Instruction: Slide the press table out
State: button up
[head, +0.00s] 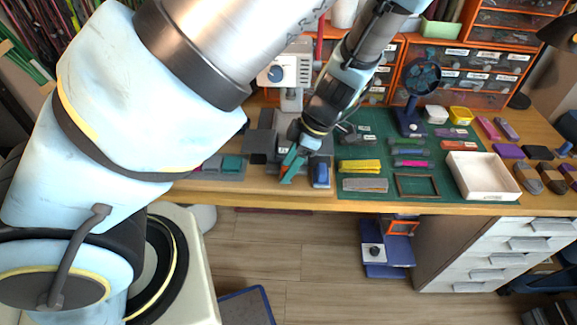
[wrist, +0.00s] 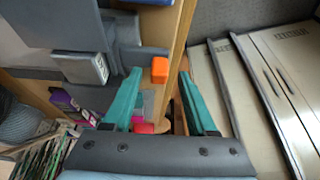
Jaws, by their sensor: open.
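The white press machine (head: 291,75) with a blue dial stands at the back of the wooden bench. Grey plates (head: 262,143) lie at its foot; which of them is the press table is hard to tell. My gripper (head: 290,170) points down at the bench's front edge, in front of the machine, with teal fingers apart. In the wrist view my gripper (wrist: 160,74) is open, and a small orange block (wrist: 159,70) shows between the fingertips. Whether it touches them is unclear. Grey slabs (wrist: 55,25) fill the upper left there. My arm hides part of the bench.
A blue and grey block (head: 320,173) stands just right of my gripper. A green mat (head: 425,190) with cords and a white tray (head: 482,176) lies further right. Orange-framed drawers (head: 480,60) line the back. White drawers (head: 485,250) stand under the right side; the floor in front is mostly clear.

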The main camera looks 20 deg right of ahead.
jog(key=v, duration=1)
jog(key=shift+a, duration=0.1)
jog(key=w+a+r+m+h, duration=0.1)
jog(key=w+a+r+m, duration=0.1)
jog(key=a, duration=0.7)
jog(key=w+a+r+m+h, duration=0.2)
jog(key=w+a+m, duration=0.2)
jog(key=a+m, duration=0.3)
jog(key=w+a+r+m+h, duration=0.1)
jog(key=a+m, duration=0.4)
jog(key=a, duration=0.7)
jog(key=w+r, duration=0.1)
jog(key=w, duration=0.1)
jog(key=shift+w+a+r, duration=0.25)
jog(key=shift+w+a, duration=0.15)
